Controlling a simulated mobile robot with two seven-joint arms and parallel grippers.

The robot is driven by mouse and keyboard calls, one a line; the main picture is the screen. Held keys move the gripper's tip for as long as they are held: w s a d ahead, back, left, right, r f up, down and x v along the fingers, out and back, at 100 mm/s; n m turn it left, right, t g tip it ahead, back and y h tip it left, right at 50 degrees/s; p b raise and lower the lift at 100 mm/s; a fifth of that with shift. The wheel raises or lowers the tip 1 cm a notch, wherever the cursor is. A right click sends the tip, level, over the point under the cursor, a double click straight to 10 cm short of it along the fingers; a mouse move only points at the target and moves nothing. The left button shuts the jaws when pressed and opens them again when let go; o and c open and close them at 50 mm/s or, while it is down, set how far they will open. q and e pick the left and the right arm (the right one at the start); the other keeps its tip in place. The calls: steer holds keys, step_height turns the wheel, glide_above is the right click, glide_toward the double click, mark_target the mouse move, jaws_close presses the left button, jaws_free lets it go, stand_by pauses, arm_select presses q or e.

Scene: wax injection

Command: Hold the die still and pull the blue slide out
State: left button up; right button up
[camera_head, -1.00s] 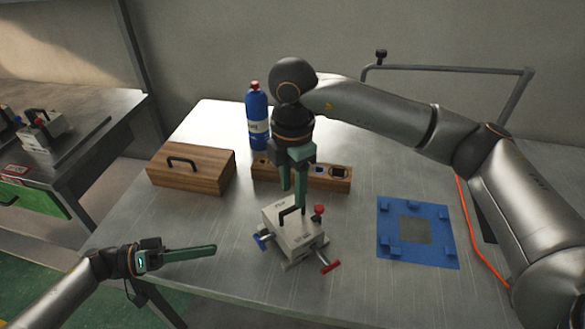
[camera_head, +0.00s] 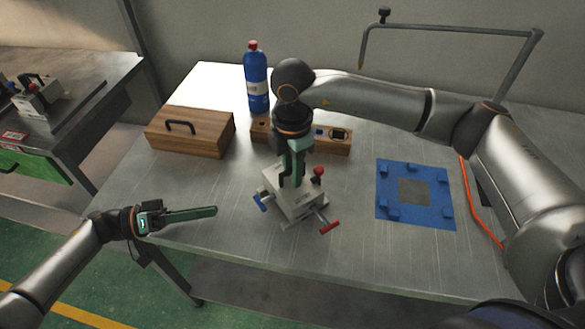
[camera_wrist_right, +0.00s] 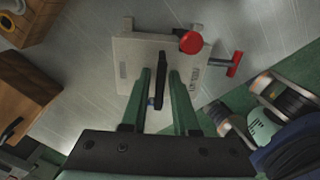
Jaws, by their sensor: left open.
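The die (camera_head: 296,203), a grey metal block, stands on the table with a black handle on top. It also shows in the right wrist view (camera_wrist_right: 190,70), with its black handle (camera_wrist_right: 161,80). The blue slide (camera_head: 260,203) sticks out of the die's left side. A red-headed slide (camera_head: 329,227) sticks out at the front right, and a red knob (camera_head: 318,172) stands on top. My right gripper (camera_head: 291,180) is down over the die, its fingers either side of the handle with gaps. My left gripper (camera_head: 213,211) is open and empty, left of the die and apart from it.
A wooden box (camera_head: 190,135) and a blue bottle (camera_head: 257,80) stand at the back left. A wooden block with sockets (camera_head: 328,146) lies behind the die. A blue fixture plate (camera_head: 432,212) lies to the right. The table's front edge is near the die.

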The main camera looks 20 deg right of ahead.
jaws_close()
stand_by(1.0)
